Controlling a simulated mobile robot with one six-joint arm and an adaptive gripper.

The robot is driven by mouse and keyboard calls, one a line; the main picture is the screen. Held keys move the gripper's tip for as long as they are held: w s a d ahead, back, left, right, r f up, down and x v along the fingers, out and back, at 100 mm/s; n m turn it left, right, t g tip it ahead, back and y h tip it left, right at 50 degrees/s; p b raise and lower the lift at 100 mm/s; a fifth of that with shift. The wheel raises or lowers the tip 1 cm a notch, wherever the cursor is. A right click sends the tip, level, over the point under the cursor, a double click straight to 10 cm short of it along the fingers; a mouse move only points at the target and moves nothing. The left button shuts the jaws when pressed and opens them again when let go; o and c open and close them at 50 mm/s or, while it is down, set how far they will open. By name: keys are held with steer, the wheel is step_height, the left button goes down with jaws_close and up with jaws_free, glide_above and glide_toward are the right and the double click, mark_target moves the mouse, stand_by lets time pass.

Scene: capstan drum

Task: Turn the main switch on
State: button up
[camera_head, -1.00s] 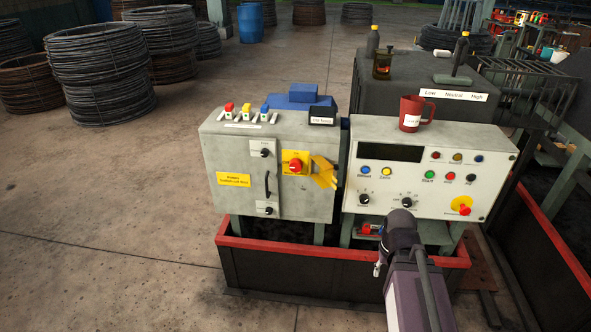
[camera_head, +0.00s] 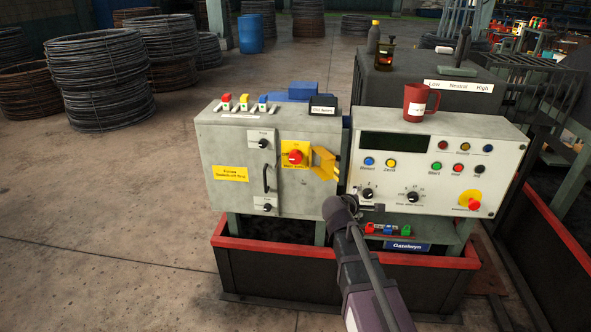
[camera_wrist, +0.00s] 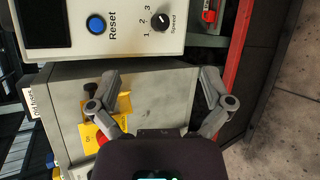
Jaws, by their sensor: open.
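The main switch is a red rotary knob (camera_head: 295,157) on a yellow plate, on the front of the left grey cabinet (camera_head: 225,200). A yellow hinged flap (camera_head: 324,163) stands out just right of it. In the wrist view, the flap (camera_wrist: 119,104) and part of the red knob (camera_wrist: 102,138) show at lower left, partly hidden by my gripper. My gripper (camera_wrist: 160,76) is open and empty, with its fingers spread in front of the cabinet. In the head view it is right of and below the switch; its fingers are hard to make out.
The right control panel (camera_head: 490,152) has buttons, dials and a red emergency button (camera_head: 474,201). A red mug (camera_head: 418,101) stands on top. A red-rimmed trough (camera_head: 270,244) runs below the cabinets.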

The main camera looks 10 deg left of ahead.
steer(key=w+a+n+t+y+b, duration=0.25)
steer(key=w+a+n+t, duration=0.2)
steer(key=a+n, duration=0.55)
steer(key=n+t+y+b, duration=0.2)
steer(key=n+y+b, duration=0.25)
steer(key=n, duration=0.35)
glide_toward(295, 161)
steer(key=s+p, duration=0.1)
steer(key=s, duration=0.2)
steer(key=shift+d, duration=0.1)
steer(key=shift+w, duration=0.2)
steer(key=w, duration=1.3)
steer(key=shift+w+a, duration=0.25)
steer(key=shift+a, duration=0.1)
steer(key=c, duration=1)
